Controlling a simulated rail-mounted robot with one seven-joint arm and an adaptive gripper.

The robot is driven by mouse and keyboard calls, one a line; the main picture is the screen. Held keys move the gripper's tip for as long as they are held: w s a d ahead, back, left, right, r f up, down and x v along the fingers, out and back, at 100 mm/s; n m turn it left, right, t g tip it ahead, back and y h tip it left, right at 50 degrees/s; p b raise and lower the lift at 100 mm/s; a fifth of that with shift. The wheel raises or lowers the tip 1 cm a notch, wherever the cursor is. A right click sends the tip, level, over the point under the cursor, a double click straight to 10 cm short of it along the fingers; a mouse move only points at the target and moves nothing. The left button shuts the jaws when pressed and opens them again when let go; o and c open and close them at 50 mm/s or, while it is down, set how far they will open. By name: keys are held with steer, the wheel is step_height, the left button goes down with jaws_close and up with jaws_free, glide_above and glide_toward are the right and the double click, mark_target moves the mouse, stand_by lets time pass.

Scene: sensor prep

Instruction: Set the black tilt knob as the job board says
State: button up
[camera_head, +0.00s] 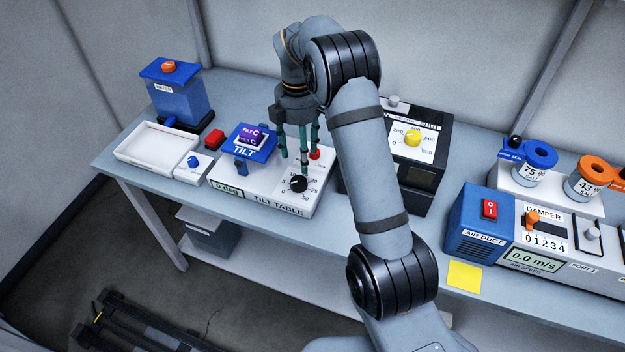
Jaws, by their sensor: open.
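The black tilt knob (298,184) sits on the sloped front of the white tilt table (240,180), inside a printed dial of numbers. Its exact setting is too small to read. The tilt table's display (228,190) appears to read 0 deg. A blue tilt block (250,143) with a purple part marked TILT C stands on the table's left part. My gripper (300,168) points down just above and behind the black knob, with its fingers apart and empty. I cannot tell whether a fingertip touches the knob. No job board is recognisable in this view.
A red knob (315,154) sits close to my gripper's right. A black box with a yellow knob (412,138) stands behind my arm. A white tray (155,145) and a blue knob unit (194,163) are left. The blue air duct unit (478,225) and yellow note (464,275) are right.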

mark_target(299, 181)
steer(key=f, duration=0.5)
steer(key=f+p, duration=0.1)
steer(key=f, duration=0.2)
steer(key=shift+s+a+f, duration=0.2)
steer(key=shift+a+f, duration=0.1)
steer(key=shift+a, duration=0.1)
steer(key=shift+a+f, duration=0.1)
steer(key=shift+f, duration=0.4)
steer(key=c, duration=1.1)
steer(key=shift+c, duration=0.2)
